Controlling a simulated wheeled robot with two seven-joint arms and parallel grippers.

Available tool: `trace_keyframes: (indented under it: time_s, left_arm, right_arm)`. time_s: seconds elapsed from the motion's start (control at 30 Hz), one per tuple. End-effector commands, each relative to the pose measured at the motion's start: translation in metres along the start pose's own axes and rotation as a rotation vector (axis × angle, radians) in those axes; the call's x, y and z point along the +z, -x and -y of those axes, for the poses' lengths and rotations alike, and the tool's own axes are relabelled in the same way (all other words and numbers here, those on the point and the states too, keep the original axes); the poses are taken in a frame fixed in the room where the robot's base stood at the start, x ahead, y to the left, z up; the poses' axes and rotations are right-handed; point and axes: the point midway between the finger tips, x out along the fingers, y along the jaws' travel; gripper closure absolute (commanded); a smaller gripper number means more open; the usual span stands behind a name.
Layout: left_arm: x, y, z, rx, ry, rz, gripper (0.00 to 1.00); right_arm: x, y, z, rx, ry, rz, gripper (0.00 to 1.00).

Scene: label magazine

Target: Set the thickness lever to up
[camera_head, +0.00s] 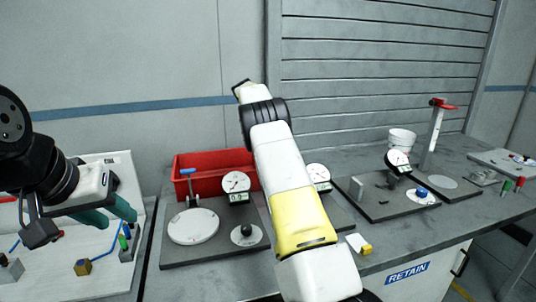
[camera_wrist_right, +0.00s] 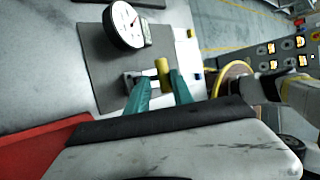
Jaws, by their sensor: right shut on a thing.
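In the right wrist view, a dial gauge (camera_wrist_right: 125,25) stands on a dark grey plate (camera_wrist_right: 98,60). A yellow cylindrical handle (camera_wrist_right: 163,70), which looks like the thickness lever's grip, sits beside a small metal bracket below the dial. My right gripper (camera_wrist_right: 161,84) has its teal fingers on either side of this handle and is shut on it. In the head view my right arm hides the handle and the right gripper; part of the dial gauge (camera_head: 318,174) shows beside the arm. I cannot read the lever's position. My left gripper (camera_head: 118,218) is open and empty at the left.
A gauge (camera_head: 398,158), a white cup (camera_head: 402,139) and a red-handled post (camera_head: 434,135) stand at right.

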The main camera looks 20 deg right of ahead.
Motion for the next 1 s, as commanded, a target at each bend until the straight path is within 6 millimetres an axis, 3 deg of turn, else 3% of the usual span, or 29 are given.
trace_keyframes:
  time_s: [0.03, 0.23, 0.27, 0.3, 1.0]
  left_arm:
    - [0.0, 0.0, 0.0, 0.0, 0.0, 0.0, 0.62]
    - [0.0, 0.0, 0.0, 0.0, 0.0, 0.0, 0.62]
    - [0.0, 0.0001, 0.0, 0.0, 0.0, -0.001, 0.62]
    - [0.0, 0.0001, 0.0, 0.0, 0.0, 0.0, 0.62]
    - [0.0, 0.0, 0.0, 0.0, 0.0, 0.0, 0.62]
  right_arm:
    - [-0.0032, 0.0031, -0.0089, 0.036, 0.009, 0.006, 1.0]
    - [-0.004, 0.0035, -0.0091, 0.037, 0.01, 0.006, 1.0]
    - [-0.0041, 0.0036, -0.0089, 0.037, 0.01, 0.005, 0.66]
    - [-0.004, 0.0034, -0.009, 0.037, 0.01, 0.006, 0.62]
    - [-0.0016, 0.0006, -0.0064, 0.035, 0.004, 0.004, 0.62]
